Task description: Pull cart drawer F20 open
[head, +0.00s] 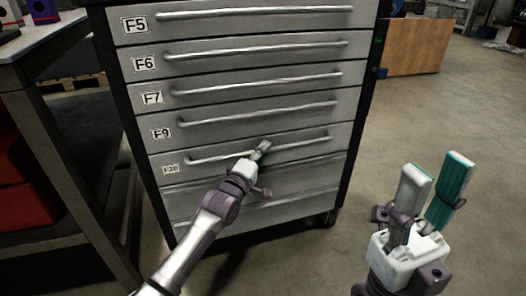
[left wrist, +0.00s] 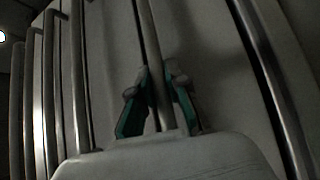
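Cart drawer F20 (head: 310,154) is the grey front below F9, with a small label at its left. Its long bar handle (head: 212,158) also shows in the left wrist view (left wrist: 147,28). My left gripper (head: 262,148) is at the middle of this bar. In the left wrist view its two fingers (left wrist: 157,88) close in on both sides of the bar, which runs between them. The front looks flush or nearly so; I cannot tell whether it stands out slightly. My right gripper (head: 435,178) is open and empty, right of the cart.
Drawers F5 (head: 240,25), F6, F7 and F9 (head: 260,108) above look shut. Shadowed drawers (head: 300,208) lie below. A workbench (head: 50,120) with red boxes (head: 22,205) stands at left. The floor (head: 430,110) right of the cart is clear.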

